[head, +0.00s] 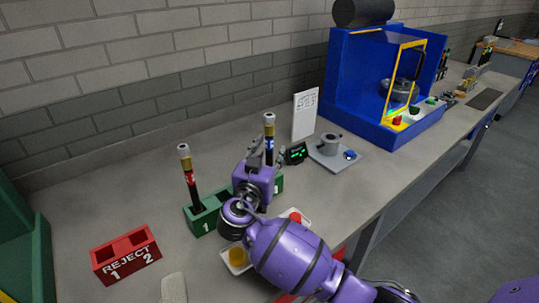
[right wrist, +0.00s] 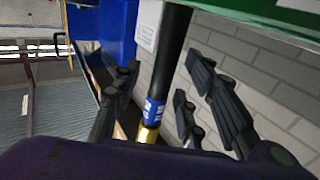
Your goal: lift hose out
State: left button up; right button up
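Two upright black hoses stand in a green rack (head: 203,221). The left hose (head: 193,186) has a red band and a pale cap. The right hose (head: 269,131) has a blue band and a similar cap. My right gripper (head: 267,154) is at the right hose, around its upper part, and hides much of the rack. In the right wrist view the hose (right wrist: 168,70) runs between spread fingers (right wrist: 160,105), with gaps visible on both sides; its blue band and gold end show. The rack (right wrist: 290,12) is at the top edge there. My left gripper is not in view.
A red REJECT box (head: 126,256) stands at left. A white tray with a yellow item (head: 236,256) and a red item (head: 295,217) is partly under my arm. A small display (head: 296,153), white card (head: 305,115) and blue machine (head: 350,90) stand to the right.

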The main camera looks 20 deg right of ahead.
grip_shut()
jog(key=shift+r, duration=0.1)
